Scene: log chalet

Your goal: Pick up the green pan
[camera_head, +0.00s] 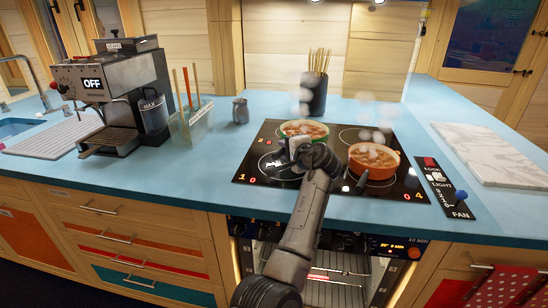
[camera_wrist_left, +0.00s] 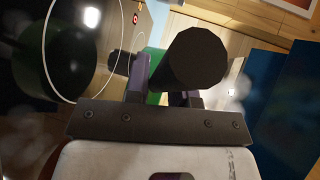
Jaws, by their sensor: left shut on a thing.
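The green pan (camera_head: 303,130), with chunky food in it, is at the back left of the black cooktop (camera_head: 262,163). Steam rises above it. My left gripper (camera_head: 297,150) is at the pan's near side and covers its handle in the head view. In the left wrist view, the gripper (camera_wrist_left: 165,85) is shut on the dark, round handle (camera_wrist_left: 198,55), with a bit of green pan (camera_wrist_left: 154,72) behind it. I cannot tell whether the pan touches the cooktop. My right gripper is not in view.
An orange pan (camera_head: 374,157) of food steams close to the right of my left arm. A dark holder with sticks (camera_head: 313,95) stands behind the cooktop. A control panel (camera_head: 445,188) and a marble board (camera_head: 500,153) are to the right. A coffee machine (camera_head: 115,95) is left.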

